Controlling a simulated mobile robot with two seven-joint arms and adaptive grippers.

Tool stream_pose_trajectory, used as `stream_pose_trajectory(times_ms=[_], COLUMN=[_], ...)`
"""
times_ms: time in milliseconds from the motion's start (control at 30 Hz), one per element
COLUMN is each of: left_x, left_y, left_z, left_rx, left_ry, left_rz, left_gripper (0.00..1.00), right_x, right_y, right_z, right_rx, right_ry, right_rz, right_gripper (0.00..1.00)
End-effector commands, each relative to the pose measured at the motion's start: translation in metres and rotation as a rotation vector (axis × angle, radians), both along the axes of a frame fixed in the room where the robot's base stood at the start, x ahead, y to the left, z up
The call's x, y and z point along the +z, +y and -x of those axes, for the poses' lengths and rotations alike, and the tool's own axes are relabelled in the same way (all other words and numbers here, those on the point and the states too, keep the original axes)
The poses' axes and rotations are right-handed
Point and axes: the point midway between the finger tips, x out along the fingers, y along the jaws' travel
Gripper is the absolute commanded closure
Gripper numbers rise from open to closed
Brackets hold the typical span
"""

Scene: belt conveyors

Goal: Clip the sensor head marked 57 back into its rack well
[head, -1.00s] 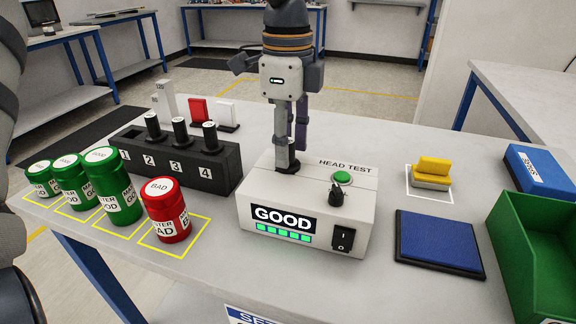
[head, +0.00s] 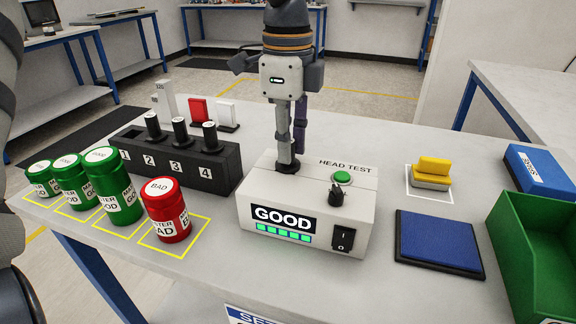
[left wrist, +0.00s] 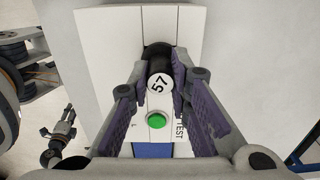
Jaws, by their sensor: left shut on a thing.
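My left gripper (head: 290,158) is shut on the sensor head marked 57 (left wrist: 159,84), over the hole in the head tester (head: 262,190). The tester's display reads GOOD with green bars. The black rack (head: 222,168) has wells numbered 1 to 4. Dark heads stand in wells 2, 3 and 4; well 1 (head: 131,133) looks empty. What seems my right gripper (left wrist: 60,145) is small at the lower left.
Green jars marked GOOD (head: 112,186) and a red jar marked BAD (head: 167,210) stand before the rack. Red (head: 197,110) and white blocks stand behind it. Right of the tester are a yellow block (head: 433,170), a blue pad (head: 438,240) and a green bin (head: 530,255).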

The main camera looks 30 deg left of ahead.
Motion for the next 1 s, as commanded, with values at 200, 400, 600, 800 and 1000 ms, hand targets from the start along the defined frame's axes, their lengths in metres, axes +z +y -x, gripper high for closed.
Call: stream_pose_trajectory(times_ms=[200,400,600,800,1000], left_x=[0.004,0.008,0.012,0.016,0.020], left_y=[0.000,0.000,0.000,0.000,0.000], left_z=[0.000,0.000,0.000,0.000,0.000], left_rx=[0.001,0.001,0.001,0.001,0.000], left_ry=[-0.002,-0.001,-0.002,-0.002,-0.002], left_rz=[0.000,0.000,-0.001,-0.001,0.000], left_gripper=[1.00,1.00,1.00,1.00,1.00], right_x=[0.000,0.000,0.000,0.000,0.000], right_y=[0.000,0.000,0.000,0.000,0.000], right_z=[0.000,0.000,0.000,0.000,0.000], right_rx=[0.000,0.000,0.000,0.000,0.000], right_ry=[0.000,0.000,0.000,0.000,0.000], right_rz=[0.000,0.000,0.000,0.000,0.000], right_gripper=[0.58,0.58,0.58,0.58,0.58])
